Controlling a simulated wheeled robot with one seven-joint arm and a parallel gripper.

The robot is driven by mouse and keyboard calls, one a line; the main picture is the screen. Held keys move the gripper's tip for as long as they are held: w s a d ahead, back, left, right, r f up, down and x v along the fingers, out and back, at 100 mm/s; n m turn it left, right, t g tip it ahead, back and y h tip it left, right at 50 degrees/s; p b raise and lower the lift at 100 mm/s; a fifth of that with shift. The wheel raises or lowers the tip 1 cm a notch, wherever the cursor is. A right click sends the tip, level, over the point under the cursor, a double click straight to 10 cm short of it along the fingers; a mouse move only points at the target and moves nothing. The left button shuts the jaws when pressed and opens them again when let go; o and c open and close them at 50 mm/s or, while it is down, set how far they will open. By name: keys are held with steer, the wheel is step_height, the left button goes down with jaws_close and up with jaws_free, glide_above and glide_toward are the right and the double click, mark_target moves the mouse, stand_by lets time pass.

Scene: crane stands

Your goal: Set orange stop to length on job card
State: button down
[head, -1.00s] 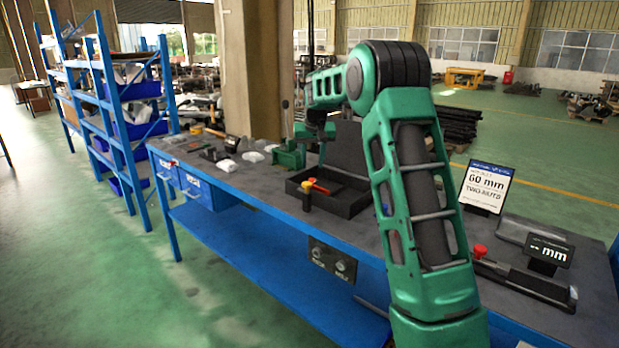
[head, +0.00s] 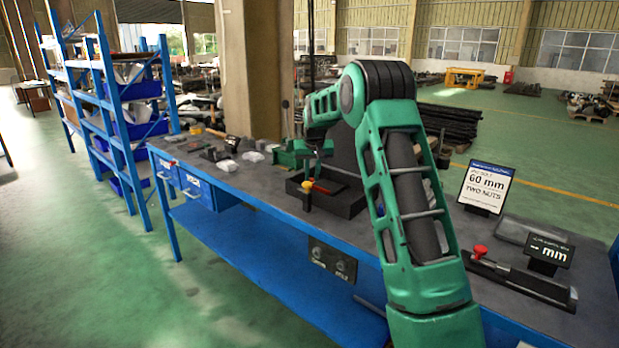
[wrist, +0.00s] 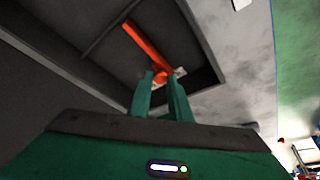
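The job card (head: 486,188) stands at the bench's right and reads 60 mm, two nuts. In front of it lies a dark rail (head: 525,283) with a red-orange knob (head: 480,252), which looks like the stop. A small display (head: 549,250) behind the rail shows dashes and mm. My gripper (wrist: 161,74) is over the dark tray (head: 345,203), away from the rail. In the wrist view its fingers are apart, with an orange-handled tool (wrist: 143,47) at their tips. I cannot tell whether they grip it.
A grey block (head: 525,232) lies behind the rail. A green vise-like fixture (head: 290,155) and small loose parts (head: 225,165) occupy the left of the bench. A blue shelf rack (head: 120,120) stands left. My arm hides part of the bench middle.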

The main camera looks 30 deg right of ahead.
steer(key=shift+w+d, duration=0.2)
steer(key=shift+d, duration=0.3)
steer(key=shift+w+d, duration=0.2)
steer(key=shift+d, duration=0.25)
steer(key=c, duration=1.6)
jaws_free()
steer(key=shift+r, duration=0.1)
steer(key=v, duration=1)
steer(key=shift+s+a+r, duration=0.15)
steer(key=shift+a+r, duration=0.05)
